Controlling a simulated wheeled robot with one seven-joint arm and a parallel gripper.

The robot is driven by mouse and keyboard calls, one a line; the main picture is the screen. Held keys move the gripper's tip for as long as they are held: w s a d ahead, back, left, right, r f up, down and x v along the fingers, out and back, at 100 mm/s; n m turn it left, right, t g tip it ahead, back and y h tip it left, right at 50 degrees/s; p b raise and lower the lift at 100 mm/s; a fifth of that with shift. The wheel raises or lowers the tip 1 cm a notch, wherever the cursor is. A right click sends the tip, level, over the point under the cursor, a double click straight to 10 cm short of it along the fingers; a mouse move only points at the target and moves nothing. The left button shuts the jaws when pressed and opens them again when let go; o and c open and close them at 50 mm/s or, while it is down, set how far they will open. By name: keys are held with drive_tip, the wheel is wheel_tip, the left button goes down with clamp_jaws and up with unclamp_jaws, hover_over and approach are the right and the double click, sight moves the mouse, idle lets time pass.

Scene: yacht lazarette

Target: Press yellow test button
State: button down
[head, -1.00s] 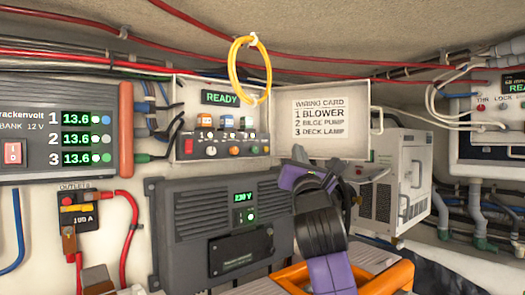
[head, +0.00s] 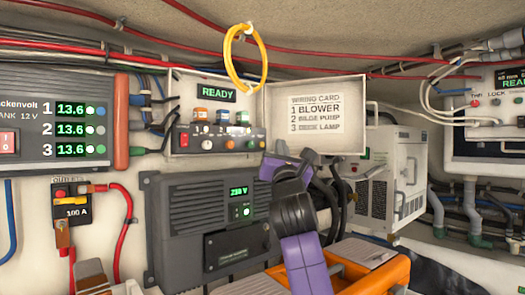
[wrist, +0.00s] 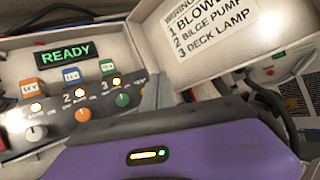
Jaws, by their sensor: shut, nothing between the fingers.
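The control panel (head: 184,142) is in the open white box on the wall, with a READY display and a row of knobs. In the wrist view the panel (wrist: 60,125) shows white, orange and green knobs with small lit lamps above them. A partly covered label near its right end seems to read TEST. In the head view the purple wrist hides the fingertips.
The open lid with the wiring card (head: 316,115) is to the right of the panel. A yellow cable loop (head: 232,73) hangs above the box. A grey inverter (head: 175,235) is below, and a battery bank unit (head: 25,130) is at left.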

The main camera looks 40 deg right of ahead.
sight(262, 145)
drive_tip(key=shift+w, duration=2.05)
drive_tip(key=shift+w+r, duration=0.1)
idle(0.4)
drive_tip(key=shift+w+a, duration=0.1)
drive_tip(key=shift+w, duration=0.2)
drive_tip(key=shift+w, duration=0.35)
idle(0.6)
drive_tip(key=shift+p, duration=0.3)
drive_tip(key=shift+s+p, duration=0.6)
drive_tip(key=shift+s, duration=0.2)
